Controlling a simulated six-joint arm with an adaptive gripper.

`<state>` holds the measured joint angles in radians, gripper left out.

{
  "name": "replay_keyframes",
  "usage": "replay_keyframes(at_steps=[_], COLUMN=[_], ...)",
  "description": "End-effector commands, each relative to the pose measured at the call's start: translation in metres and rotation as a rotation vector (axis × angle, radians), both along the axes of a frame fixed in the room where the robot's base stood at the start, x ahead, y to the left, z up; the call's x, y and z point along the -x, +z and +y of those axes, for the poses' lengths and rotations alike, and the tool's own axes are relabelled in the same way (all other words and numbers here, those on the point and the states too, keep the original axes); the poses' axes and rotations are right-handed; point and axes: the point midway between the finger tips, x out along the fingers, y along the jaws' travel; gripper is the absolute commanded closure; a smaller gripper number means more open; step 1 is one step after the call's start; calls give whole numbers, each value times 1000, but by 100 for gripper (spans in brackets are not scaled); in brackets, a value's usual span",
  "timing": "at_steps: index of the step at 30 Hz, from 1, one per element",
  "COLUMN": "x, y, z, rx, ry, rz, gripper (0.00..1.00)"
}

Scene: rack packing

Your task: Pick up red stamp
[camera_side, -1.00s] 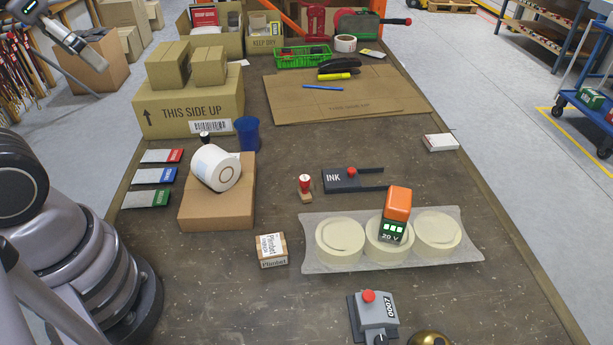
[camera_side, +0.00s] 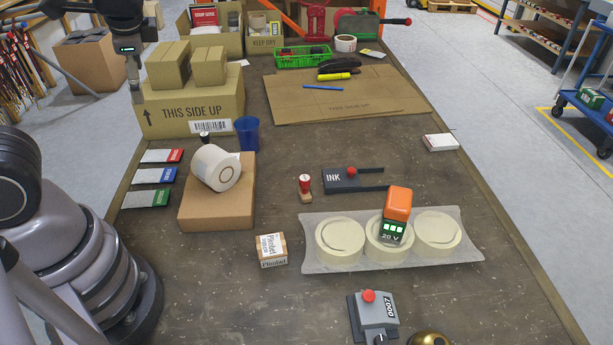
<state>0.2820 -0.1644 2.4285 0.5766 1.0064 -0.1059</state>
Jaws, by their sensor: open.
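The red stamp (camera_side: 305,185) stands upright on the dark table, with a red handle on top and a light wooden foot. It is just left of the black ink pad marked INK (camera_side: 350,180), which has a red knob on it. My gripper (camera_side: 137,92) is at the upper left, pointing down in front of the left side of the THIS SIDE UP carton. It is open and empty, far from the stamp. Its fingertips are small in this view.
A brown box (camera_side: 215,205) with a white roll (camera_side: 215,167) on it and a blue cup (camera_side: 248,134) stand left of the stamp. A small carton (camera_side: 271,250) and a tray (camera_side: 318,262) with several cream discs are nearer. Table around the stamp's left is clear.

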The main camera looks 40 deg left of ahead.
Motion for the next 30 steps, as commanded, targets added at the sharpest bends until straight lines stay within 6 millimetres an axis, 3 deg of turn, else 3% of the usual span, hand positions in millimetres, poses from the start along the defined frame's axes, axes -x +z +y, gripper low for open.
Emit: replay_keyframes(at_steps=[4, 8, 12, 15, 18, 22, 26, 30], x=[-43, -81, -116, -131, -135, -130, -126, -136], y=[-31, -63, -109, -151, -192, -235, -257, -267], z=[-8, -29, -69, -103, -136, -164, -177, -174], rx=[-286, -521, -757, -901, -1008, -1089, -1123, -1127], ry=[-266, -526, -837, -1073, -1288, -1494, -1597, -1617], rz=[172, 270, 338, 366, 375, 376, 371, 372], gripper=[39, 39, 39, 39, 39, 39, 39, 39])
